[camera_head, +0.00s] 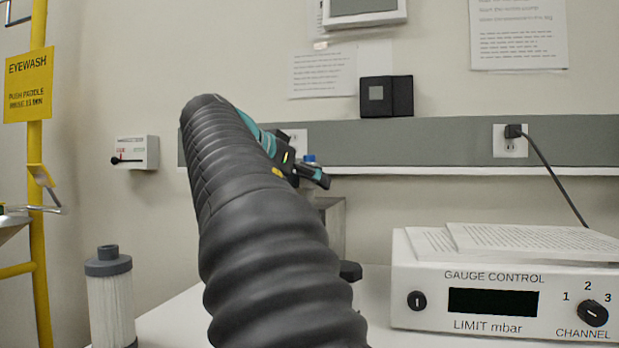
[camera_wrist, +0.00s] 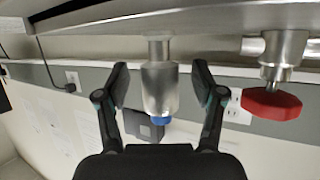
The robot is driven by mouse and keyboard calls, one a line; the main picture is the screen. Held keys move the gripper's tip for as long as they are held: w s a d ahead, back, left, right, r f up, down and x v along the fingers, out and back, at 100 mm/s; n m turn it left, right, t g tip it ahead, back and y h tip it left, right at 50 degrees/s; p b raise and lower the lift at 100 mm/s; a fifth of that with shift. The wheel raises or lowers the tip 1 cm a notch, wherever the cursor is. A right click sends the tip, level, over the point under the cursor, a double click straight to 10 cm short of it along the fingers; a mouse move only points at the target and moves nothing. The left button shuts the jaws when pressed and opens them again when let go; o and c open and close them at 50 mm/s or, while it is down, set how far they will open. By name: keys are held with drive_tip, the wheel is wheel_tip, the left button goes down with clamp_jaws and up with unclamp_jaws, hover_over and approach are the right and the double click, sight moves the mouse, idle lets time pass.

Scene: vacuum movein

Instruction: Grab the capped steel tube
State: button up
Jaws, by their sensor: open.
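The capped steel tube (camera_wrist: 160,85) shows in the wrist view as a short steel cylinder with a blue cap (camera_wrist: 158,120) at its lower end in the picture. A narrower steel neck joins it to steel piping at the top of the picture. My gripper (camera_wrist: 160,80) is open, with one finger on each side of the tube. A gap shows between each finger and the tube; depth is hard to judge. In the head view my gripper (camera_head: 314,176) is partly hidden behind my arm. A small blue cap (camera_head: 309,158) shows just beyond it, and the tube's body is hidden.
In the wrist view a red knob (camera_wrist: 271,104) on a steel fitting stands right of my gripper. In the head view a steel block (camera_head: 332,222) stands behind my arm. A gauge control box (camera_head: 466,300) is at right, and a white filter cartridge (camera_head: 110,305) at lower left.

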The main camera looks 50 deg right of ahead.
drive_tip(key=shift+d+f, duration=0.2)
drive_tip(key=shift+d, duration=0.3)
clamp_jaws()
drive_tip(key=shift+r, duration=0.15)
